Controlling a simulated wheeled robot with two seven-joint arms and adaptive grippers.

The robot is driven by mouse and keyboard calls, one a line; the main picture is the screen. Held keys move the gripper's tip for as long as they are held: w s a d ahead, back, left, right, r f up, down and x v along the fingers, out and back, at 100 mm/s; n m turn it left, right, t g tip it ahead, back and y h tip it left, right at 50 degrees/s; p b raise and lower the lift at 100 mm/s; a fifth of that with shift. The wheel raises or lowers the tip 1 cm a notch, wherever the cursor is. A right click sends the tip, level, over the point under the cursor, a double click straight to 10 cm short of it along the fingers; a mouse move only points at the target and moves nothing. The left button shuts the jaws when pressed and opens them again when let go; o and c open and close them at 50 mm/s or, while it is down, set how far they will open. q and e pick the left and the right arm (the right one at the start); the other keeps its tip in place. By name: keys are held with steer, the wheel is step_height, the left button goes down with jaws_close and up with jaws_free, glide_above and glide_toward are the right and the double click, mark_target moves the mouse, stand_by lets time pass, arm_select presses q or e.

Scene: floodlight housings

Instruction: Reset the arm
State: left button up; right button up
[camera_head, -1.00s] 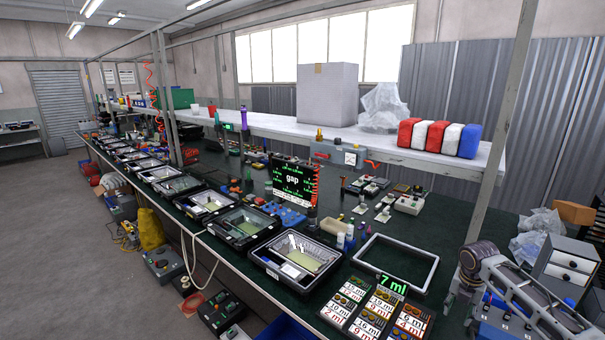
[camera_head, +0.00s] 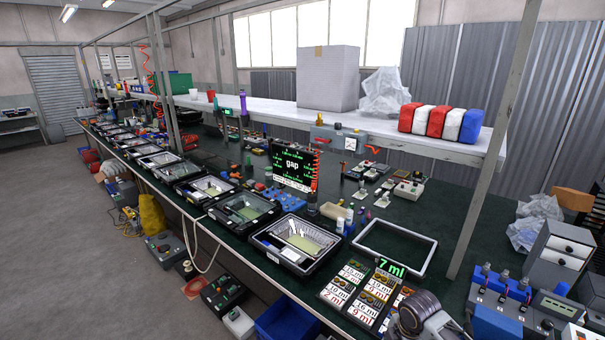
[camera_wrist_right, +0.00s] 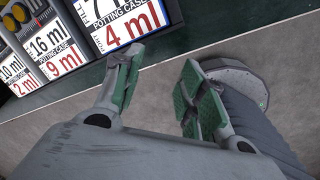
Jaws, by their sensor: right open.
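My right gripper shows in the right wrist view (camera_wrist_right: 158,95) with its two green-padded fingers spread apart and nothing between them. It hangs beyond the bench edge, over the floor. Part of my right arm (camera_head: 420,312) shows at the bottom of the head view, in front of the label cards. My left gripper is in neither view. Floodlight housings stand in a row along the bench, the nearest an open black housing (camera_head: 297,243) with a pale panel inside.
Cards with ml labels (camera_head: 352,290) lie near the bench's front edge, beside an empty grey frame (camera_head: 396,246). A blue bin (camera_head: 290,322) stands on the floor in front. A blue switch box (camera_head: 497,305) and grey drawers (camera_head: 560,253) occupy the right end.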

steer(key=s+a+m, duration=0.6)
steer(key=s, duration=0.2)
steer(key=shift+s+d+r+m+t, duration=0.9)
steer(key=shift+s+r+m, duration=1.75)
steer(key=shift+s+m, duration=2.9)
step_height(320, 180, down, 34)
steer(key=s+g, duration=0.1)
steer(key=s, duration=0.1)
steer(key=s+d+f, duration=0.2)
steer(key=s+f, duration=0.7)
steer(key=s, duration=0.2)
steer(key=s+d+f+g, duration=0.1)
steer(key=s+d+f, duration=0.1)
steer(key=s+f, duration=0.7)
steer(key=shift+s+f+g, duration=0.3)
steer(key=shift+s+f, duration=0.1)
steer(key=shift+s, duration=0.45)
steer(key=shift+s+m, duration=0.1)
steer(key=shift+m, duration=0.15)
